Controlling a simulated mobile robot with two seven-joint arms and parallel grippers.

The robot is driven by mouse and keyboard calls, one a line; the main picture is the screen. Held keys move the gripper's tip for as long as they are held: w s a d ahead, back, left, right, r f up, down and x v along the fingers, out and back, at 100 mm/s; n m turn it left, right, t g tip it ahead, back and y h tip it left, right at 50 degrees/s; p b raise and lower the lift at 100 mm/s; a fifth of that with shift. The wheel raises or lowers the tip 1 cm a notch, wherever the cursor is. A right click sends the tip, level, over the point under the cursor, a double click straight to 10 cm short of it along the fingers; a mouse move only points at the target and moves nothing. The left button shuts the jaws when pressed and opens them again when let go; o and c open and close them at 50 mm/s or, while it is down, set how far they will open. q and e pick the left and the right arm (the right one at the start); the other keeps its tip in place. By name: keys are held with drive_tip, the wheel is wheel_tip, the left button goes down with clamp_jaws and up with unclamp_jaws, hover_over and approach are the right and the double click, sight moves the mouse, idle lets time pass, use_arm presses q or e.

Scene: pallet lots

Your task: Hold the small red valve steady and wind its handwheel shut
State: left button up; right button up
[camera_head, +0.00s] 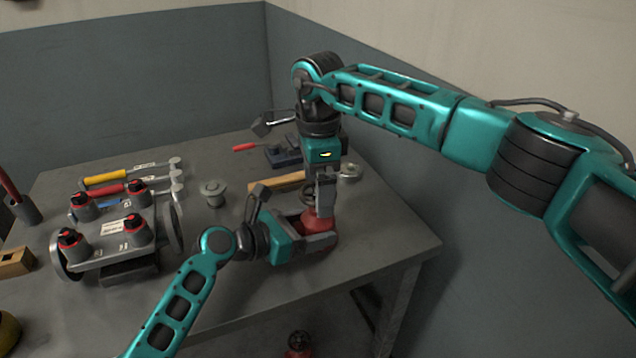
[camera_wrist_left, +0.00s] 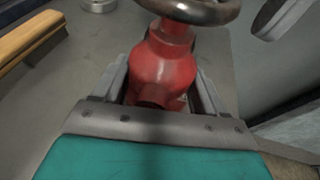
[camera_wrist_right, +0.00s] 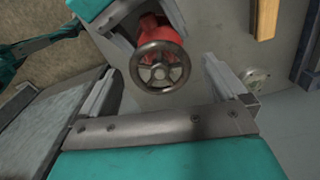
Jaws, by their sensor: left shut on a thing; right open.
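The small red valve (camera_head: 319,224) stands on the right part of the grey table, partly hidden by my arms. My left gripper (camera_head: 312,240) is shut on its red body (camera_wrist_left: 163,70), one finger on each side. The grey handwheel (camera_wrist_right: 160,65) tops the valve in the right wrist view; its rim also shows at the top of the left wrist view (camera_wrist_left: 195,12). My right gripper (camera_wrist_right: 163,92) is open, pointing down above the valve, with the handwheel seen between and beyond its fingers.
A grey fixture (camera_head: 110,250) with several red-and-black knobs fills the table's left. Hammers with yellow and red handles (camera_head: 105,178) lie behind it. The table's front right is clear.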

use_arm(q)
drive_tip(key=shift+r, duration=0.1)
use_arm(e)
drive_tip(key=shift+f, duration=0.1)
use_arm(q)
drive_tip(key=shift+w, duration=0.1)
use_arm(e)
drive_tip(key=c, duration=1.1)
drive_tip(key=m, duration=0.5)
drive_tip(key=shift+m, duration=0.3)
drive_tip(key=m, duration=1.2)
drive_tip(key=shift+m, duration=0.4)
drive_tip(key=m, duration=0.5)
drive_tip(key=shift+m, duration=0.3)
